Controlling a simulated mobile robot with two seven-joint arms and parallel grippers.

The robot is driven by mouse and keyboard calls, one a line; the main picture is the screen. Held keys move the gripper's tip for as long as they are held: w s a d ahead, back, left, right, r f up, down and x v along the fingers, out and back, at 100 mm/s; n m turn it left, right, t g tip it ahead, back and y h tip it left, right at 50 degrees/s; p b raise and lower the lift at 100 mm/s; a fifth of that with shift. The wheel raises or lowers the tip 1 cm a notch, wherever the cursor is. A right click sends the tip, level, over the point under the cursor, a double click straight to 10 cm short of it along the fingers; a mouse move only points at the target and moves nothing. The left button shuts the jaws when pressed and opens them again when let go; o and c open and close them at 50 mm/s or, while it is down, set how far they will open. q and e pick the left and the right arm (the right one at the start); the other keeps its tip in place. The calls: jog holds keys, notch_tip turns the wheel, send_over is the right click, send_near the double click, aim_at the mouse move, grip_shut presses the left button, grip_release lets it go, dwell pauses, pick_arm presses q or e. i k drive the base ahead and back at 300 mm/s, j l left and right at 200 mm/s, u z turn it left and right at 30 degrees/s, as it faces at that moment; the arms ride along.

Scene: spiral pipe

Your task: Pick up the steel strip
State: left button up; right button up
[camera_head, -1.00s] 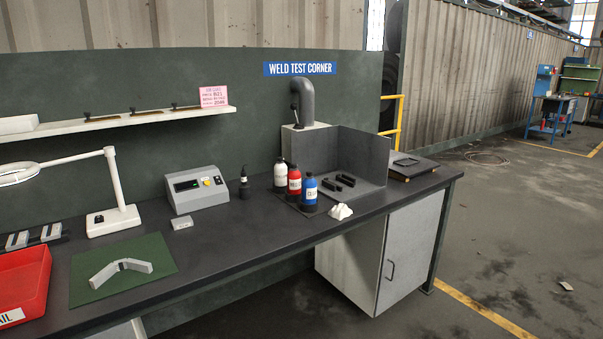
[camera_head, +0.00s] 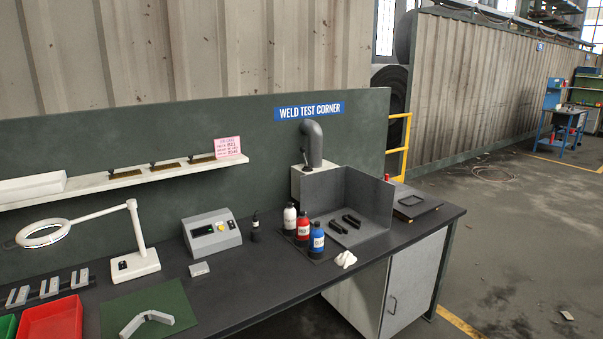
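A bent, light grey metal strip (camera_head: 146,321) lies on a green mat (camera_head: 178,300) at the lower left of the head view. It is folded into a wide V, and the frame's bottom edge comes close to its near end. I take it as the steel strip. Neither my left nor my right gripper is in view.
A red tray (camera_head: 52,318) and several grey pieces in a rack (camera_head: 46,288) lie left of the mat. A magnifier lamp (camera_head: 136,264) and a grey meter box (camera_head: 212,234) stand behind. Bottles (camera_head: 317,238) and a fume booth (camera_head: 362,205) stand right. The bench (camera_head: 240,300) is clear right of the mat.

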aim_at(146, 315)
jog(key=u, duration=1.6)
